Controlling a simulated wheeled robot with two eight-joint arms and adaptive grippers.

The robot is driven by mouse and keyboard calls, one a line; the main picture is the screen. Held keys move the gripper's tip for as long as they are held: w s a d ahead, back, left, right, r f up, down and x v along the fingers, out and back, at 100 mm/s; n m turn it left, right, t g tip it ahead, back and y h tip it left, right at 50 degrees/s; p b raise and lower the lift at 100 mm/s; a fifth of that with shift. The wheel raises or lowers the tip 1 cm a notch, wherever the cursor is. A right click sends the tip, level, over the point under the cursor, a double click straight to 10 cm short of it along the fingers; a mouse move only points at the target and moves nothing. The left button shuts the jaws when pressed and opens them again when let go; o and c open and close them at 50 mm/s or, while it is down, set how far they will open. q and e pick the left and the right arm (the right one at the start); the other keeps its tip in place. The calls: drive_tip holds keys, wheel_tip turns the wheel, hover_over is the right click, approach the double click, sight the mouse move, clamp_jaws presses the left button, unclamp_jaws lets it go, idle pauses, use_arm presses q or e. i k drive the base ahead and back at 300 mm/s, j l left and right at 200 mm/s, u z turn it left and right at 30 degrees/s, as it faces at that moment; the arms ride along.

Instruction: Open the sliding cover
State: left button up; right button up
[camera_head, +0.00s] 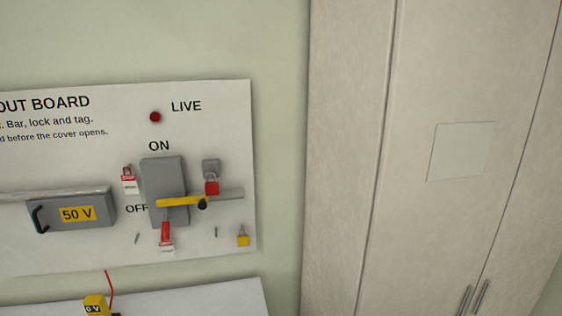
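The sliding cover (72,212) is a grey box face with a yellow "50 V" label and a black handle (39,219) at its left end. It sits under a pale rail (50,194) on the white lockout board (215,120), at the left of the head view. To its right is a grey switch box (163,175) with a yellow lever (180,202) lying roughly level, near the "OFF" mark. A red padlock (211,187) hangs at a grey bracket right of the switch. Neither of my grippers shows.
A dark red lamp (155,117) is beside "LIVE". Red-and-white tags (129,180) and a yellow padlock (242,237) hang on the board. A yellow meter (96,304) with a red lead sits on a white surface (215,297) below. A tall pale cabinet (410,110) stands at right.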

sight(94, 211)
drive_tip(key=u, duration=1.45)
